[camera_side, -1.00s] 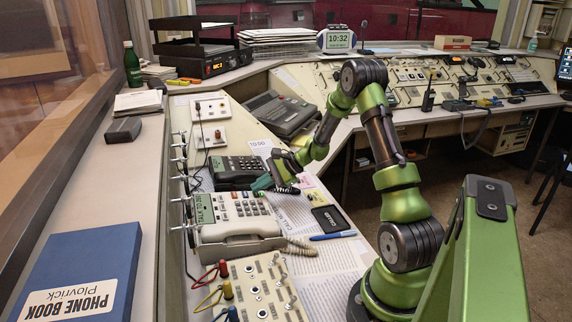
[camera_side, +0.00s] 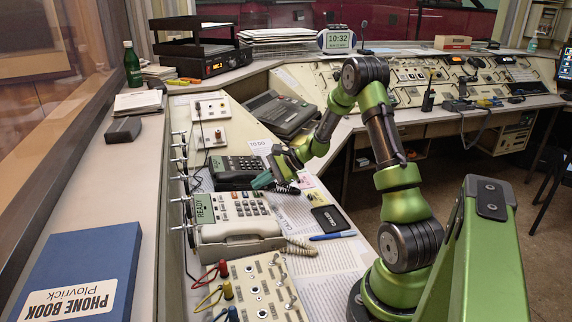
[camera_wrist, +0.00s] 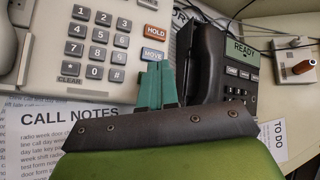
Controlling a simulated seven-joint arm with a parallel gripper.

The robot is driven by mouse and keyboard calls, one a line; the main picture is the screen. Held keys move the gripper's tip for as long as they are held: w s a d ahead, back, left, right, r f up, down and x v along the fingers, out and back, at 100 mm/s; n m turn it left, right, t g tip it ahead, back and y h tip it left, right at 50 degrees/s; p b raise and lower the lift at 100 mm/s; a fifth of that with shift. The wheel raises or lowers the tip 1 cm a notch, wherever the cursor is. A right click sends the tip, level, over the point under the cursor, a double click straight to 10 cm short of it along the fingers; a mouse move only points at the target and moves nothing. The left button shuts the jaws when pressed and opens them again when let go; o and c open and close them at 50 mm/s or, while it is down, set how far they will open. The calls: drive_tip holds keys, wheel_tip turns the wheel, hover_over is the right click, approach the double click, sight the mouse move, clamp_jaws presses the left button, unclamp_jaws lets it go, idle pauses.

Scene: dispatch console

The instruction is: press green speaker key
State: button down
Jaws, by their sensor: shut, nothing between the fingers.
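The beige desk phone (camera_side: 235,228) lies on the near desk with its handset in front and a small green display reading READY (camera_side: 204,209). In the wrist view its keypad (camera_wrist: 95,48) fills the left, with a red HOLD key (camera_wrist: 150,29) and a blue MOVE key (camera_wrist: 152,54). I cannot make out a green speaker key; the teal fingers may cover it. My gripper (camera_side: 262,181) is shut and empty. In the wrist view its fingertips (camera_wrist: 158,66) are just below the MOVE key; whether they touch the phone I cannot tell.
A dark phone (camera_side: 233,170) stands just behind the beige one; its display also reads READY (camera_wrist: 243,50). A jack panel (camera_side: 262,288) with coloured plugs, a blue pen (camera_side: 332,236) and a black device (camera_side: 328,218) are close by.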

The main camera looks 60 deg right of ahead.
drive_tip(key=shift+s+d+r, duration=0.15)
drive_tip(key=shift+r, duration=1.1)
drive_tip(key=shift+s+d+r, duration=0.15)
drive_tip(key=shift+r, duration=1.1)
